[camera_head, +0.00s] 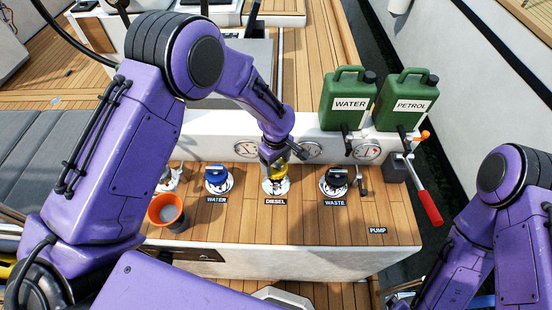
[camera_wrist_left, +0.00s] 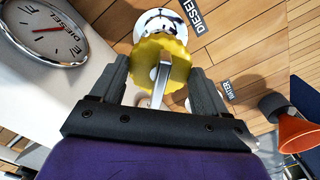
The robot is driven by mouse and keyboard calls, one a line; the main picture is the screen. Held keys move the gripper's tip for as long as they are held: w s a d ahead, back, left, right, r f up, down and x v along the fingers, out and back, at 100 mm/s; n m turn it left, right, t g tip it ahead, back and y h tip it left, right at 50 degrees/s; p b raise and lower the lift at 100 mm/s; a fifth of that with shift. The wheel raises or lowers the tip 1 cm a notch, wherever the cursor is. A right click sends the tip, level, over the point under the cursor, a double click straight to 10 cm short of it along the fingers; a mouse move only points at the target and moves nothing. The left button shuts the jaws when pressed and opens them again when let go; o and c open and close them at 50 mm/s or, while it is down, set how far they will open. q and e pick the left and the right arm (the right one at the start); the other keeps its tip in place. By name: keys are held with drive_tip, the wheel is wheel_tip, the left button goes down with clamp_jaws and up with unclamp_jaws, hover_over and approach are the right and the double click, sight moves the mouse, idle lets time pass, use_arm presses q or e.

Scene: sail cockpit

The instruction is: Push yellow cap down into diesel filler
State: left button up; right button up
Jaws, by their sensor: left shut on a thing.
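The yellow cap (camera_head: 279,170) is held in my left gripper (camera_head: 273,157), directly over the diesel filler. The wrist view shows the yellow cap (camera_wrist_left: 178,68) between the two fingers of my left gripper (camera_wrist_left: 160,88), with a metal handle across it. The diesel filler (camera_head: 275,188) is a round white fitting above the DIESEL label. Its pale rim (camera_wrist_left: 150,24) shows past the cap in the wrist view. The cap hides the opening, and I cannot tell whether it touches or sits in it. My right arm is at the right edge, its gripper out of frame.
The blue-capped water filler (camera_head: 217,180) is left of the diesel filler, the dark-capped waste filler (camera_head: 335,181) right. Gauges (camera_head: 246,149) line the white wall behind. Green cans (camera_head: 347,98) and a red-handled pump lever (camera_head: 428,205) are at right.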

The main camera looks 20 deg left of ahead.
sight(277, 169)
use_arm(q)
wheel_tip(277, 169, down, 3)
drive_tip(key=shift+s+d+r+b, duration=0.1)
drive_tip(key=shift+b, duration=0.9)
drive_tip(key=shift+f+b, duration=0.4)
drive_tip(key=shift+f, duration=0.1)
drive_tip(key=shift+r, duration=0.1)
use_arm(e)
wheel_tip(277, 169, down, 4)
drive_tip(key=shift+r, duration=0.2)
use_arm(q)
drive_tip(key=shift+p, duration=0.45)
use_arm(e)
drive_tip(key=shift+r, duration=0.3)
drive_tip(key=shift+r, duration=0.15)
use_arm(q)
drive_tip(key=shift+r+p, duration=0.1)
drive_tip(key=shift+p, duration=0.25)
use_arm(e)
drive_tip(key=shift+r, duration=0.15)
